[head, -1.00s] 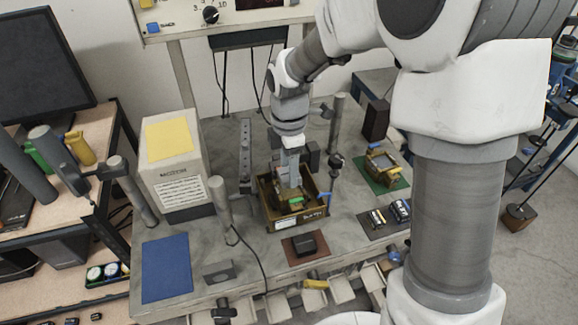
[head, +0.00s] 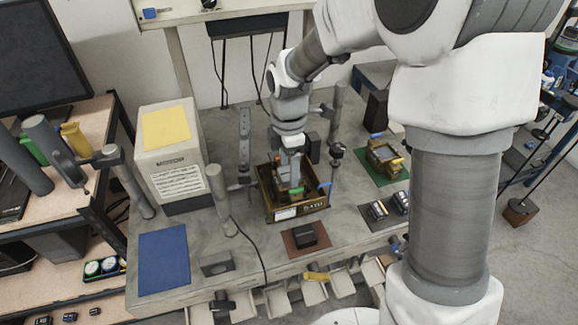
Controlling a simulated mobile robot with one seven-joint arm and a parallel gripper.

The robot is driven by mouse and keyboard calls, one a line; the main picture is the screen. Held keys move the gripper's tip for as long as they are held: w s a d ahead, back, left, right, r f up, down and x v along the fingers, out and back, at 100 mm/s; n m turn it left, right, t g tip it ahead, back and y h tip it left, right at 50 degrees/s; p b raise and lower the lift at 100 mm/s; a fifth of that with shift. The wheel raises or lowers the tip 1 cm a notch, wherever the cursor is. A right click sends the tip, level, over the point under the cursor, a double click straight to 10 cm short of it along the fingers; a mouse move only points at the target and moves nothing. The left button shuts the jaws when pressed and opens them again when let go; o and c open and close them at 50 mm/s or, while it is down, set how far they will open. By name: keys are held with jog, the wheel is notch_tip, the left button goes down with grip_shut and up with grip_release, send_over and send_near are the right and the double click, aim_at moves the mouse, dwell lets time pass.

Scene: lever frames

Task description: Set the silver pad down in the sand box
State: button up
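The sand box (head: 314,207) is an open brown box with a pale label and lettering on its front wall, in the middle of the bench. My gripper (head: 291,180) points down inside it, towards the left half. Its fingertips are small and partly hidden by the box's contents, so I cannot tell if they are open or shut. A small green piece (head: 297,190) shows at the fingertips, and a blue piece (head: 325,186) at the box's right side. I cannot make out the silver pad for certain; anything between the fingers is hidden.
A black block on a brown mat (head: 290,248) lies in front of the box. Small dark and silver pieces (head: 378,210) lie to the right, below a wooden tray (head: 383,150) on green. Upright grey posts (head: 218,190) flank the box. A blue mat (head: 164,262) lies front left.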

jog(key=shift+o, duration=1)
notch_tip(320, 180, up, 17)
jog(key=shift+r+p, duration=0.2)
jog(key=shift+p, duration=0.25)
jog(key=s+d+m+t, duration=0.2)
jog(key=s+d+m, duration=0.4)
jog(key=s+m, duration=0.3)
jog(key=s+d+m+t, duration=0.3)
jog(key=s+d+m, duration=0.3)
jog(key=s+m, duration=0.3)
jog(key=m, duration=0.3)
jog(key=shift+s+d+r+t, duration=0.25)
jog(key=shift+s+r+t, duration=0.05)
jog(key=shift+s+r, duration=0.05)
